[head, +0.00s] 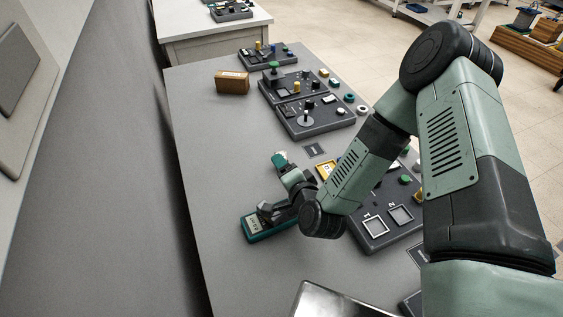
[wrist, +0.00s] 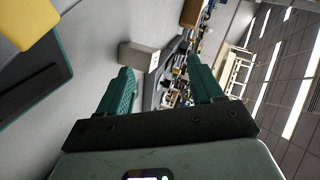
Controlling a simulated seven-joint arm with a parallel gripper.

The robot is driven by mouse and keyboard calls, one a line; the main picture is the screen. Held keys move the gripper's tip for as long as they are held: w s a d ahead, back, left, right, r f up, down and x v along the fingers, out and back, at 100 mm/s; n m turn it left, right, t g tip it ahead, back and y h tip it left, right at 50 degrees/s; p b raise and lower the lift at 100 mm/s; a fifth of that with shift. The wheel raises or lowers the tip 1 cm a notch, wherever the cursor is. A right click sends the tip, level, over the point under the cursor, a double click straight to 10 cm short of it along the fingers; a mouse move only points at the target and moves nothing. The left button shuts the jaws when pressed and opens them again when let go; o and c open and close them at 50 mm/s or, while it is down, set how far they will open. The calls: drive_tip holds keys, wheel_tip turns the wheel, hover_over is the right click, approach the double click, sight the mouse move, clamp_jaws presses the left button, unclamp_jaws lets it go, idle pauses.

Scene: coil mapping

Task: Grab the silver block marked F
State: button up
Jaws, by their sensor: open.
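My gripper (wrist: 160,66) is open, its two teal fingers spread apart in the wrist view. A pale grey block (wrist: 138,56) lies on the table just past the left fingertip, towards the gap between the fingers. No letter can be read on it, so I cannot tell if it is the F block. In the head view my gripper (head: 281,161) is low over the grey table, pointing towards its far end. A small pale patch shows at the fingertips there, but the block cannot be made out clearly.
A teal-edged device (head: 268,226) lies close beside my wrist on the table. A panel with square outlined pads (head: 374,228) is to the right, partly hidden by my arm. Dark control panels (head: 315,118) and a brown box (head: 232,82) stand farther back. The table's left side is clear.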

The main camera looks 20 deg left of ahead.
sight(281, 153)
drive_tip(key=w+a+m, duration=0.1)
drive_tip(key=w+m, duration=0.1)
drive_tip(key=m, duration=0.5)
drive_tip(key=w+a+r+m+h, duration=0.1)
drive_tip(key=w+m, duration=0.2)
drive_tip(key=m, duration=0.5)
drive_tip(key=w+a+m+t+h, duration=0.1)
drive_tip(key=w+m, duration=0.1)
drive_tip(key=m, duration=0.5)
drive_tip(key=shift+w+a+r+m, duration=0.2)
drive_tip(key=shift+w+m, duration=0.05)
drive_tip(key=shift+m, duration=0.05)
drive_tip(key=shift+s+a+f+m, duration=0.15)
drive_tip(key=shift+f+m, duration=0.15)
drive_tip(key=shift+m, duration=0.2)
wheel_tip(281, 153, down, 4)
drive_tip(key=shift+r, duration=0.15)
wheel_tip(281, 153, down, 3)
drive_tip(key=shift+r, duration=0.2)
drive_tip(key=shift+x, duration=1.15)
drive_tip(key=shift+w+a+f, duration=0.15)
drive_tip(key=shift+w+f, duration=0.2)
drive_tip(key=c, duration=1.1)
drive_tip(key=shift+c, duration=0.5)
drive_tip(key=shift+r, duration=0.15)
